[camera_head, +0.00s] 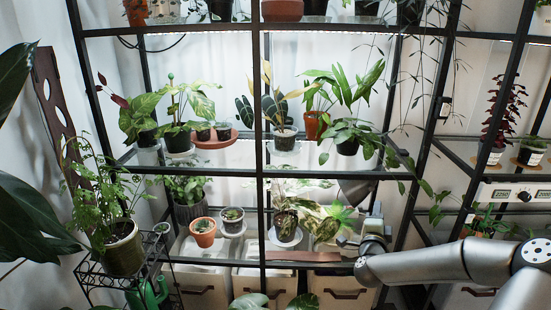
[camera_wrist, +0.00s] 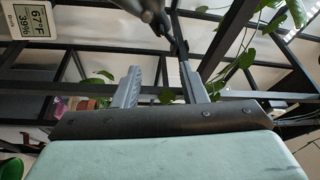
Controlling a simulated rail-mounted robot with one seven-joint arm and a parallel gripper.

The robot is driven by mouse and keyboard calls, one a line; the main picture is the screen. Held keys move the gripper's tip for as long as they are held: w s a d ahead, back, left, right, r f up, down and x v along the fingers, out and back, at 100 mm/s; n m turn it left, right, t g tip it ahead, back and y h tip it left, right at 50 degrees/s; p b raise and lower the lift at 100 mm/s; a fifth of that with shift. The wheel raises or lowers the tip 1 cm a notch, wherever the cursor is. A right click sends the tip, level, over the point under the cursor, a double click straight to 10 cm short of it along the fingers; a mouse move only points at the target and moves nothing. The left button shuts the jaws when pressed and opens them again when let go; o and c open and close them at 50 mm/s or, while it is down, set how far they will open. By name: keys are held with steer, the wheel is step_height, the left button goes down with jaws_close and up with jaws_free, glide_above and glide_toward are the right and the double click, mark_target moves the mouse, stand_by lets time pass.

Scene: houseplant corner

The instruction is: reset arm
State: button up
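My gripper (camera_head: 374,212) is in front of the right part of the middle shelving bay, at about the level of the lower shelf, with my arm reaching in from the right. In the wrist view its two grey fingers (camera_wrist: 160,88) stand apart, with no held object visible between them. Dark frame bars and a metal rod show beyond the fingers. In the head view the fingertips are small and hard to make out.
A dark cone-shaped thing (camera_head: 355,190) is close above my gripper. Potted plants crowd the shelves, including a variegated one (camera_head: 285,222) left of it. A black upright (camera_head: 425,140) stands to the right. A thermometer display (camera_wrist: 30,22) shows in the wrist view.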

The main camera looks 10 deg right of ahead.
steer(key=w+a+n+y+p, duration=0.2)
steer(key=a+n+y, duration=0.25)
steer(key=a, duration=0.35)
steer(key=w+a+n+y+p, duration=0.25)
steer(key=a+n+y, duration=0.2)
steer(key=a, duration=0.25)
steer(key=s+a+r+n+g+y+p, duration=0.1)
steer(key=s+a+n+g+y+p, duration=0.1)
steer(key=s+a+n+g+p, duration=0.45)
steer(key=s+a+r+n+g+p, duration=0.2)
steer(key=s+a+r+g, duration=0.1)
steer(key=s, duration=0.6)
steer(key=s+a+r+n+g+p, duration=0.2)
steer(key=s+a+r, duration=0.3)
steer(key=s, duration=0.5)
steer(key=s+a+r+n+g+p, duration=0.1)
steer(key=s+a+r+n+g, duration=0.2)
steer(key=s+r, duration=0.4)
steer(key=s+a, duration=0.1)
steer(key=s, duration=0.1)
steer(key=shift+s+r+n+g+p, duration=0.15)
steer(key=shift+s+n+g+p, duration=0.2)
steer(key=shift+s+p, duration=0.05)
step_height(320, 180, down, 11)
steer(key=d+b, duration=0.1)
steer(key=b, duration=0.9)
steer(key=shift+d+g, duration=0.25)
steer(key=shift+g, duration=0.05)
